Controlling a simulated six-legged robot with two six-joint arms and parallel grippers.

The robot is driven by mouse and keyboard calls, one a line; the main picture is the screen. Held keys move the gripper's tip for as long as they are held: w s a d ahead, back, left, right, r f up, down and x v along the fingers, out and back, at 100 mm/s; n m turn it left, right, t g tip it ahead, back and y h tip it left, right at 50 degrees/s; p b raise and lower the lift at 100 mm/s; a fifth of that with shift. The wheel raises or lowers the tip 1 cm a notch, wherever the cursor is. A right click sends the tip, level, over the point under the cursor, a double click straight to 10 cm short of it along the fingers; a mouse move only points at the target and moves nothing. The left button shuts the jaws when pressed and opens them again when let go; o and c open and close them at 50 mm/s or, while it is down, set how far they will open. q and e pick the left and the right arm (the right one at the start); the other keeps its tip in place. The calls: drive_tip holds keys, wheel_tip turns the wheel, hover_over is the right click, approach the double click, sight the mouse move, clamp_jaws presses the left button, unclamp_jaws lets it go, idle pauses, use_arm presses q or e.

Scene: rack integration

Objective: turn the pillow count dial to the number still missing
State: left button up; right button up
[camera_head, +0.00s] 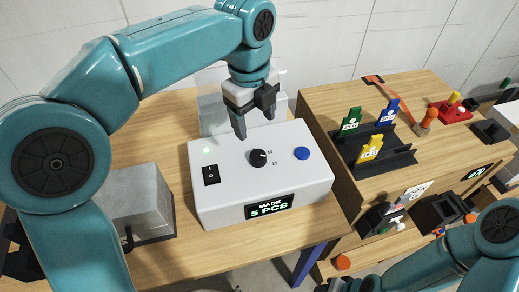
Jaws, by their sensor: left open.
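A white control box (222,200) stands on the wooden table in the middle of the head view. Its black dial (258,158) sits on the top face, with the marks 10 and 15 to its right; any other mark is hidden or not readable. A display (269,206) on the front reads "MADE 5 PCS". My left gripper (255,123) is open and points down just above and behind the dial, apart from it. My right arm comes in at the lower right; its gripper is at the bottom edge, too cut off to judge.
A black rocker switch (211,174), a lit green lamp and a blue button (302,153) share the box top. A grey metal block (137,203) stands left. On the right table, a black rack (385,158) holds green, blue and yellow tagged pieces.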

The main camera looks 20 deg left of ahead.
sight(257, 155)
use_arm(q)
drive_tip(key=f, duration=0.4)
drive_tip(key=w+f, duration=0.1)
drive_tip(key=f, duration=0.7)
drive_tip(key=shift+w+f, duration=0.2)
drive_tip(key=shift+f, duration=0.15)
drive_tip(key=shift+s+d+r, duration=0.1)
drive_tip(key=shift+s+r, duration=0.05)
drive_tip(key=shift+s, duration=0.15)
drive_tip(key=shift+w, duration=0.25)
drive_tip(key=c, duration=0.9)
drive_tip(key=shift+c, duration=0.8)
